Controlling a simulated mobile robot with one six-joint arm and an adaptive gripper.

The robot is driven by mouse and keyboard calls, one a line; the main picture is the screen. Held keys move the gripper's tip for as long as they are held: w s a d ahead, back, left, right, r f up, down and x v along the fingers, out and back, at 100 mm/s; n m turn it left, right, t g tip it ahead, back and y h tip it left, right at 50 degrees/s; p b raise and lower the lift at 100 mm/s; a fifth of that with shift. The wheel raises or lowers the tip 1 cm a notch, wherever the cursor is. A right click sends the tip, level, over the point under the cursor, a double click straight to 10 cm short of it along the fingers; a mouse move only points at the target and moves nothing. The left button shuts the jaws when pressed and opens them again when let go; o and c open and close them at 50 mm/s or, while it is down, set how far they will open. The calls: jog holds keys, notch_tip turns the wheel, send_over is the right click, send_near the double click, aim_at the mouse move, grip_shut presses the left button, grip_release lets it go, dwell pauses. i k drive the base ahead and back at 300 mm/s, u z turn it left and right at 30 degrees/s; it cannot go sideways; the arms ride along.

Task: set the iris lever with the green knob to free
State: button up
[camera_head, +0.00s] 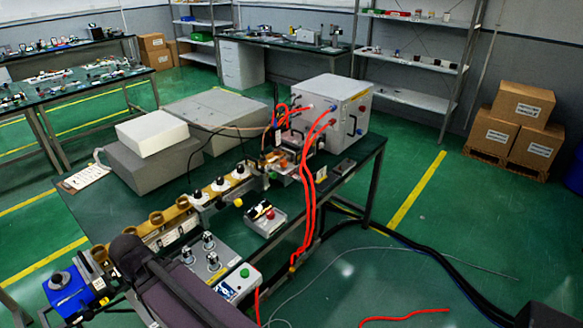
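A green round knob or button (244,272) shows on a small white box (238,284) at the front edge of the bench. Part of my arm (185,295), dark and rounded, crosses the lower left and hides part of the bench front. I cannot see my gripper's fingers in this view.
The dark green bench (345,180) carries a waveguide row with brass parts (157,218), a grey panel with several knobs (207,258), a small meter box (265,218) and a light grey cabinet (333,108). Red cables (307,195) hang over the front edge.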

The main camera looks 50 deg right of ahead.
aim_at(272, 175)
jog(key=z, duration=1.4)
jog(key=k, duration=0.95)
jog(key=i, duration=0.75)
